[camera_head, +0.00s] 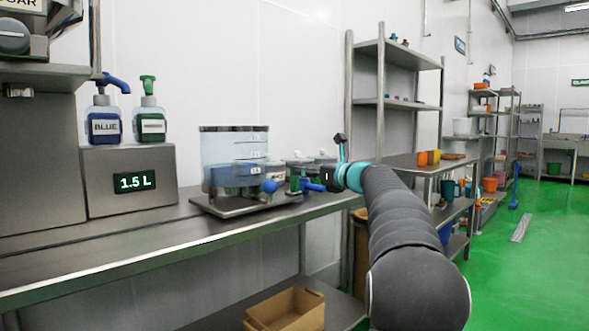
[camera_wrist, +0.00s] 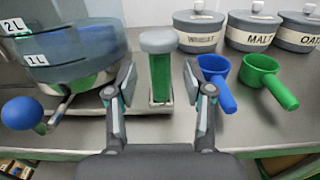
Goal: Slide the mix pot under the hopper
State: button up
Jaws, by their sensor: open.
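A clear vessel with litre marks (camera_head: 235,150), which looks to be the mix pot, stands on a flat metal base (camera_head: 240,206) on the steel counter. It also shows at the left of the wrist view (camera_wrist: 65,50), with a blue ball knob (camera_wrist: 22,112). A green post with a pale cap (camera_wrist: 160,72) stands beside it. My gripper (camera_wrist: 159,85) is open, with one finger on each side of the post; contact cannot be told. In the head view my gripper (camera_head: 341,165) is right of the vessel. A hopper-like unit (camera_head: 17,35) is partly visible at upper left.
Blue (camera_wrist: 216,82) and green (camera_wrist: 266,80) scoops lie right of my gripper. Lidded, labelled pots (camera_wrist: 196,28) stand behind them. Two pump bottles (camera_head: 104,120) stand on a box reading 1.5 L (camera_head: 130,182). The counter front (camera_head: 110,265) left of the vessel is clear.

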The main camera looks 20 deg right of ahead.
jog(key=shift+x, duration=2.6)
grip_shut()
